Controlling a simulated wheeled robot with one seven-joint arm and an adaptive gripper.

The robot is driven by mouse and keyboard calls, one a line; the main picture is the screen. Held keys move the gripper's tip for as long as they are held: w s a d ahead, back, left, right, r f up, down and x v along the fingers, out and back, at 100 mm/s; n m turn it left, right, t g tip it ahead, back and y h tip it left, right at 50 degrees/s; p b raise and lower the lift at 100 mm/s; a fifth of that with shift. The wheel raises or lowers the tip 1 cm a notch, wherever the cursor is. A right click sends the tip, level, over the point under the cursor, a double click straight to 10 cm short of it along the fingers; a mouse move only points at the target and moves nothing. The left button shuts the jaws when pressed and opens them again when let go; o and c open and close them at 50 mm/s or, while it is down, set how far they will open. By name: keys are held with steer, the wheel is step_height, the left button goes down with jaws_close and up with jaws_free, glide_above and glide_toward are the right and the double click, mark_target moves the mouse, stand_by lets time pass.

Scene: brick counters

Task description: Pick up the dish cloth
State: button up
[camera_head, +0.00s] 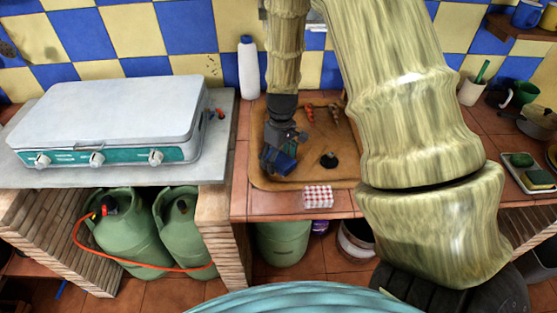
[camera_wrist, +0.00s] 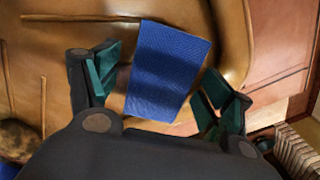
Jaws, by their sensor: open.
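A blue rectangular cloth (camera_wrist: 168,70) with a fine woven texture lies flat on the brown tray in the wrist view. In the head view only part of the blue cloth (camera_head: 285,163) shows beside my gripper's fingers. My gripper (camera_wrist: 162,85) is open, with one green-padded finger on each side of the cloth. In the head view my gripper (camera_head: 278,155) points down over the left part of the tray. I cannot tell whether the fingers touch the cloth. A red-and-white checked folded item (camera_head: 318,196) lies at the counter's front edge.
The brown tray (camera_head: 257,140) has a raised rim and holds a few small items. A gas stove (camera_head: 110,120) stands left, with a white bottle (camera_head: 249,68) behind. A cup (camera_head: 472,92) and a dish with a green sponge (camera_head: 522,160) are at right.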

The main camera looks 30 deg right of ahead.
mark_target(279, 158)
steer(key=shift+c, duration=0.4)
steer(key=c, duration=1)
steer(key=shift+r, duration=0.15)
steer(key=shift+r+b, duration=0.95)
steer(key=shift+r, duration=3.95)
steer(key=o, duration=0.5)
steer(key=shift+c, duration=0.2)
steer(key=c, duration=0.4)
